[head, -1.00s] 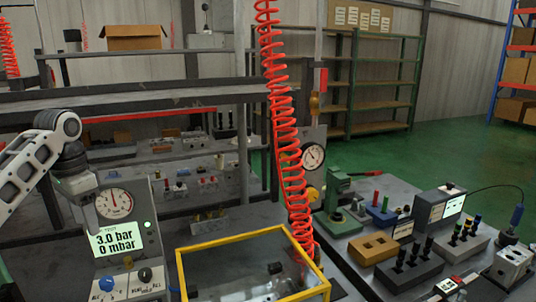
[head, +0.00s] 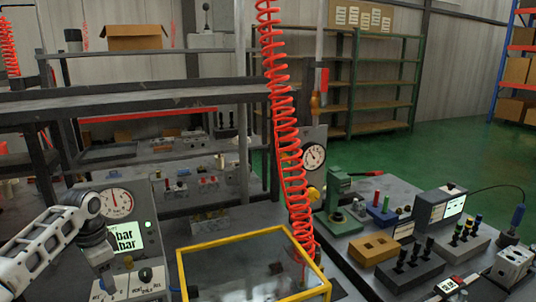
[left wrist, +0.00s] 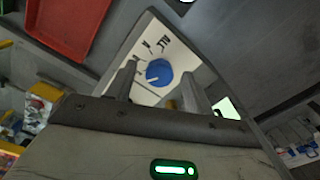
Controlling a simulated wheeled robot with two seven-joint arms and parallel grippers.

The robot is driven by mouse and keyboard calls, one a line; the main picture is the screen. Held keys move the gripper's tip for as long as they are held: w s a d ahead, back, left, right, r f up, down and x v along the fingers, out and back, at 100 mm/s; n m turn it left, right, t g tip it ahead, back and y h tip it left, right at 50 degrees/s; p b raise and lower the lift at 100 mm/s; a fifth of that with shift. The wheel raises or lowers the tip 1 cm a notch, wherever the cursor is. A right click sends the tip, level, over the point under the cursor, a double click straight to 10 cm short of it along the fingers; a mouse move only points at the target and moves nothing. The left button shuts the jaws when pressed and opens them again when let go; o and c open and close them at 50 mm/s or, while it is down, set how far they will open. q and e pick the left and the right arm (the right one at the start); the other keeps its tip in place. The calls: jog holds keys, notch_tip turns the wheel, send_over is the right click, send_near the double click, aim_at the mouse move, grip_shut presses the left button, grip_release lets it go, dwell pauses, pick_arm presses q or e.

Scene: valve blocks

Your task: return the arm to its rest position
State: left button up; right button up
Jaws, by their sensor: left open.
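My left arm comes in from the lower left in the head view. Its dark wrist and left gripper (head: 104,252) hang in front of the grey test panel (head: 155,212), covering part of its lit display (head: 128,238). The fingertips are hard to make out there. In the left wrist view the left gripper (left wrist: 158,84) is open, its two fingers apart and nothing held between them. A blue knob (left wrist: 159,72) on the panel's pale face shows beyond the fingers, and I cannot tell the distance. My right gripper is not in view.
A yellow-framed clear cover (head: 250,231) stands right of the panel. A red coiled hose (head: 287,125) hangs behind it. The right bench holds a green press (head: 338,200), an orange block (head: 374,248) and several fittings. A red tray (left wrist: 68,25) shows in the left wrist view.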

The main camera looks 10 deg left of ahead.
pick_arm(q)
jog(key=m, duration=0.5)
jog(key=shift+r+m, duration=0.3)
jog(key=shift+m, duration=0.5)
notch_tip(320, 180, up, 7)
jog(key=shift+r+b, duration=0.1)
jog(key=shift+b, duration=0.3)
jog(key=shift+r, duration=0.6)
